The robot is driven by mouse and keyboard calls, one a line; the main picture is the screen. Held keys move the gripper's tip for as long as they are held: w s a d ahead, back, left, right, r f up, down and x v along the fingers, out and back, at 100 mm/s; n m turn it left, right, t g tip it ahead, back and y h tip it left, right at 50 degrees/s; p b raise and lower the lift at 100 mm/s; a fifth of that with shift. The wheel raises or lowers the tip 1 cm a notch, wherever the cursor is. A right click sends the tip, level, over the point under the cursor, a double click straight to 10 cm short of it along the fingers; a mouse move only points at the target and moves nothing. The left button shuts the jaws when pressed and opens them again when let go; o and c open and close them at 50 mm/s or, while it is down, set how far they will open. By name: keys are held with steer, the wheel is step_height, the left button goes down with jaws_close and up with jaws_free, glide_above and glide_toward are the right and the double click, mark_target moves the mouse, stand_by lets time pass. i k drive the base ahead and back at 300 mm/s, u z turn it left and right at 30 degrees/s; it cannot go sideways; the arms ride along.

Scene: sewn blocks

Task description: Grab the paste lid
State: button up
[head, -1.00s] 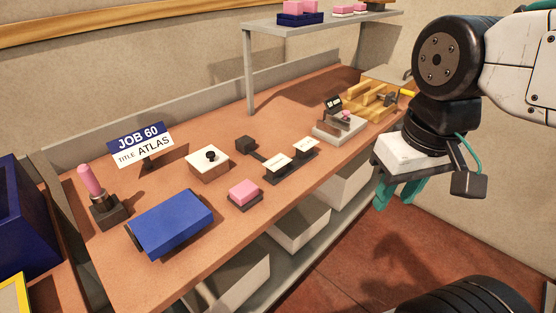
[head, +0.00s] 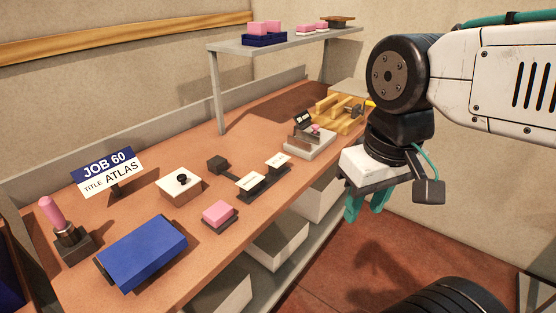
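The paste lid appears to be the pale lid with a black knob (head: 181,184) on top of a small square wooden box (head: 180,196). It sits flat on the bench, left of centre in the head view. My gripper (head: 366,204) hangs at the right, in front of the bench's edge and well away from the lid. Its teal fingers point down with a gap between them, and nothing shows between them. The inside of the box is hidden under the lid.
On the bench (head: 150,296) are a blue book-like block (head: 142,252), a pink block (head: 218,212), a pink-topped tool in a stand (head: 62,228), a job sign (head: 108,172), label blocks (head: 264,176), a scale (head: 309,142) and a wooden jig (head: 340,110). A shelf (head: 285,46) stands behind.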

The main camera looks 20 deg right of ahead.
mark_target(175, 183)
steer(key=k, duration=0.35)
steer(key=u, duration=0.2)
steer(key=i, duration=0.95)
steer(key=u, duration=0.8)
